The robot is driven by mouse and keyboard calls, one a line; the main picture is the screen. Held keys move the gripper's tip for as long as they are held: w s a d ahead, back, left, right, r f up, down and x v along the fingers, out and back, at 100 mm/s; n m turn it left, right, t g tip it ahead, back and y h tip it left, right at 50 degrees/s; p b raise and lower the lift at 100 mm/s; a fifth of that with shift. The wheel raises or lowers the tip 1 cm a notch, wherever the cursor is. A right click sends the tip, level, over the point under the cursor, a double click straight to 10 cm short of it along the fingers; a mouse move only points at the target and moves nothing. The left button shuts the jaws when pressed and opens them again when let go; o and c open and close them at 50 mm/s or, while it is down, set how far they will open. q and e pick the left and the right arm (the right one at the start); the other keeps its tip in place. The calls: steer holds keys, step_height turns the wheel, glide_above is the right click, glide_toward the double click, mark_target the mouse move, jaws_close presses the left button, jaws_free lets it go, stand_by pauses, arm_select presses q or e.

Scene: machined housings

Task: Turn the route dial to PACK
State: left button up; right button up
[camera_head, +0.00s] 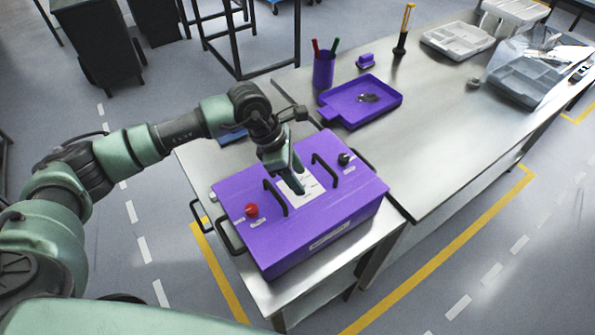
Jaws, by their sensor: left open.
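A purple box (333,211) with black handles sits on the near end of the metal bench. A white label plate (309,190) lies on its top, partly covered by my left gripper. A black knob (345,159) stands at the right of the top, with a small white label near it. A red button (251,210) is at the left of the top. I cannot read the labels or tell which part is the route dial. My left gripper (296,184) is open, pointing down over the white plate; contact cannot be told. My right gripper is out of view.
Two black bar handles rise from the box top beside my left gripper, one (275,197) to its left, one (325,170) to its right. Behind are a purple tray (345,113), a purple pen cup (323,69) and grey bins (458,40). The bench's right middle is clear.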

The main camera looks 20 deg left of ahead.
arm_select(q)
steer(key=shift+f, duration=0.1)
jaws_close()
steer(key=shift+s, duration=0.1)
steer(key=shift+f+n+t+b, duration=0.2)
steer(key=shift+n+t+b, duration=0.2)
steer(key=shift+n+b, duration=0.75)
steer(key=n+b, duration=0.2)
steer(key=n+t+y+b, duration=0.1)
steer(key=n+b, duration=0.1)
steer(key=b, duration=0.1)
steer(key=n+t+y+b, duration=0.1)
steer(key=n+b, duration=0.1)
steer(key=shift+s+d+n, duration=0.2)
steer(key=shift+d+n, duration=0.1)
steer(key=shift+n, duration=0.05)
steer(key=shift+r+n+y+b, duration=0.2)
steer(key=shift+n+y+b, duration=0.4)
steer(key=shift+n+b, duration=0.85)
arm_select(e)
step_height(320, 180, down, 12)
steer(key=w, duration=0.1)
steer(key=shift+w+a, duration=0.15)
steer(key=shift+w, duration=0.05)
arm_select(q)
jaws_free()
